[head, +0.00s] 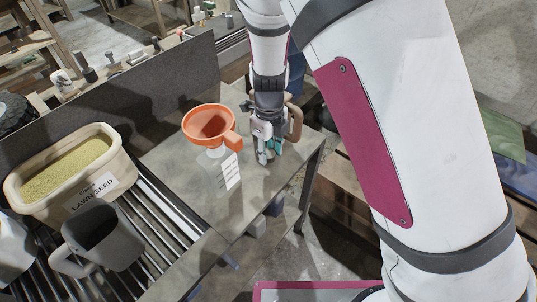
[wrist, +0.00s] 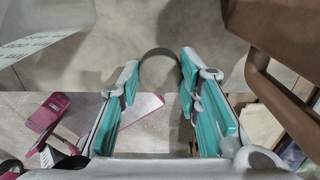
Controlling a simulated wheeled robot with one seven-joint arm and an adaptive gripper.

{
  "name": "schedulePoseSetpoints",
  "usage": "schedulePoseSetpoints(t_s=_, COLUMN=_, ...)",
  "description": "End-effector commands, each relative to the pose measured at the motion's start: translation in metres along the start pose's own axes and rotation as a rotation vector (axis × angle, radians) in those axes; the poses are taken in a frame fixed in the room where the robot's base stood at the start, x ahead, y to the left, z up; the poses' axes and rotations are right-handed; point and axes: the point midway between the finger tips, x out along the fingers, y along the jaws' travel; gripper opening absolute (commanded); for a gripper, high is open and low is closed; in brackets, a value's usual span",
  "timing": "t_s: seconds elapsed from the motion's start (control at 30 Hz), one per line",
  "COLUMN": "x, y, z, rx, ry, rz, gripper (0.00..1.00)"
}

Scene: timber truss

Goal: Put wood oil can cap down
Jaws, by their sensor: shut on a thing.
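My gripper (head: 264,154) points down over the right part of the grey worktop, close to its front edge. In the wrist view my gripper (wrist: 160,75) has its teal-padded fingers on either side of a round, grey, dark-rimmed piece, which looks like the cap (wrist: 159,52). The head view does not show the cap clearly behind the fingers. A brown container with a handle (head: 296,122) stands right beside my gripper, partly hidden by it. I cannot tell whether the cap touches the worktop.
An orange funnel (head: 208,122) sits in a clear, labelled container (head: 231,172) left of my gripper. Further left are a lawn seed tub (head: 35,204) and a grey mug (head: 118,247) on slatted rollers. A dark upright panel (head: 150,88) runs along the back. The worktop ends just right of my gripper.

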Motion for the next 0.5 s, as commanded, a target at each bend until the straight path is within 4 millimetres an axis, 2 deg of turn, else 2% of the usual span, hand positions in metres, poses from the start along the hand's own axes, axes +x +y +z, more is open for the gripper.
schedulePoseSetpoints(t_s=0.13, x=0.007, y=-0.001, z=0.002, rx=0.0, ry=0.002, rz=0.001, gripper=0.18)
schedulePoseSetpoints(t_s=0.33, x=0.033, y=-0.001, z=0.001, rx=0.0, ry=0.002, rz=0.002, gripper=0.18)
schedulePoseSetpoints(t_s=0.5, x=0.035, y=-0.001, z=0.001, rx=0.0, ry=0.0, rz=0.001, gripper=0.18)
